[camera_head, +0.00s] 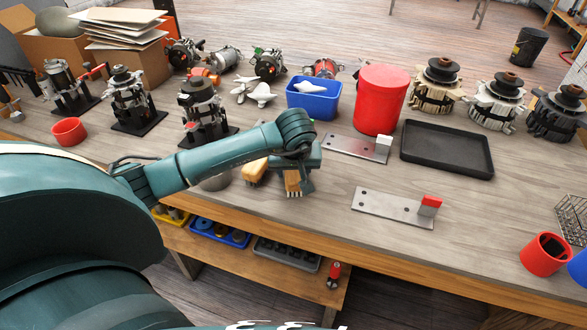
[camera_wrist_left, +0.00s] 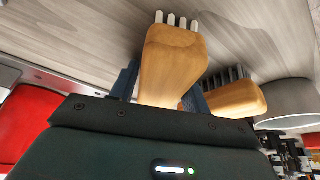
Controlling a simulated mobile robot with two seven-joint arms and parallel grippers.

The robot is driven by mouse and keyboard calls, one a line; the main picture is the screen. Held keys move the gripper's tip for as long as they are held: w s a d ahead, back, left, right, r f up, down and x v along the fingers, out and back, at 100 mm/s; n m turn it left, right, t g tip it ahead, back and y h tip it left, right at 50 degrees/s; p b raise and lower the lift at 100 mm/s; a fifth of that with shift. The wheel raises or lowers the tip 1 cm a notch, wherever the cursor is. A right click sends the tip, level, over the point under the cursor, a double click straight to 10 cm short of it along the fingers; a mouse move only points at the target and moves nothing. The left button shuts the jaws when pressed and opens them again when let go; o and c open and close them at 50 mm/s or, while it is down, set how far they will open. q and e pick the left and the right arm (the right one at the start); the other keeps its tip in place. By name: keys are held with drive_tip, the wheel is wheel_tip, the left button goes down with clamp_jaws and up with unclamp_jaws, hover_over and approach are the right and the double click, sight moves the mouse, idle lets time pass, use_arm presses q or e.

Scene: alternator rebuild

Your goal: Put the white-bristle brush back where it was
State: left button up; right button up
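The white-bristle brush (camera_wrist_left: 172,62) has a wooden handle and short white bristle tufts that point away from my wrist in the left wrist view. My left gripper (camera_head: 297,178) is shut on its handle, with a finger on each side. In the head view the brush (camera_head: 292,181) shows below my gripper at the front part of the bench; I cannot tell whether it touches the top. A second wooden brush (camera_head: 255,171) with dark bristles is just left of it; it also shows in the left wrist view (camera_wrist_left: 236,97). My right gripper is not in view.
A metal plate with a white block (camera_head: 383,149) and one with a red block (camera_head: 430,205) lie to the right. A black tray (camera_head: 447,172), blue bin (camera_head: 314,104) and red container (camera_head: 380,105) stand behind. A grey round thing (camera_head: 216,182) is left of the brushes.

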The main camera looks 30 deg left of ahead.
use_arm(q)
drive_tip(key=shift+o, duration=1.2)
drive_tip(key=shift+r, duration=0.15)
